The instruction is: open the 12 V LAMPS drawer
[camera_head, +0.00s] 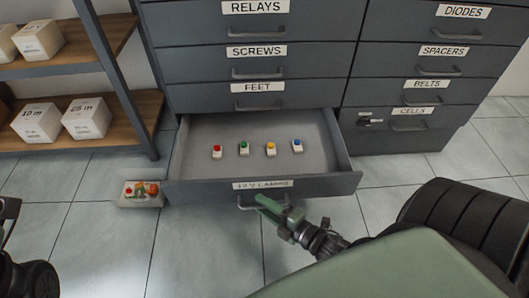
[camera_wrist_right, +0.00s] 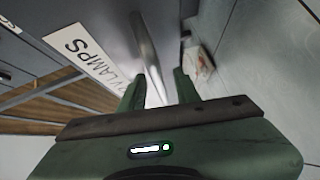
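The 12 V LAMPS drawer (camera_head: 262,187) is the lowest drawer of the grey cabinet's left column. It is pulled well out, and its inside shows from above. Its label also shows in the right wrist view (camera_wrist_right: 90,58). Its handle (camera_head: 247,206) is on the front below the label. My right gripper (camera_head: 262,205) is at this handle. In the right wrist view the handle bar (camera_wrist_right: 150,60) runs between the two green fingers, which stand apart with a gap beside the bar. My left gripper is not in view; only dark arm parts show at the left edge.
Several small coloured lamps (camera_head: 244,148) stand in the drawer. A small tray (camera_head: 140,195) with coloured items lies on the floor left of the drawer. A shelf (camera_head: 85,60) with white boxes stands at left. Tiled floor in front is clear.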

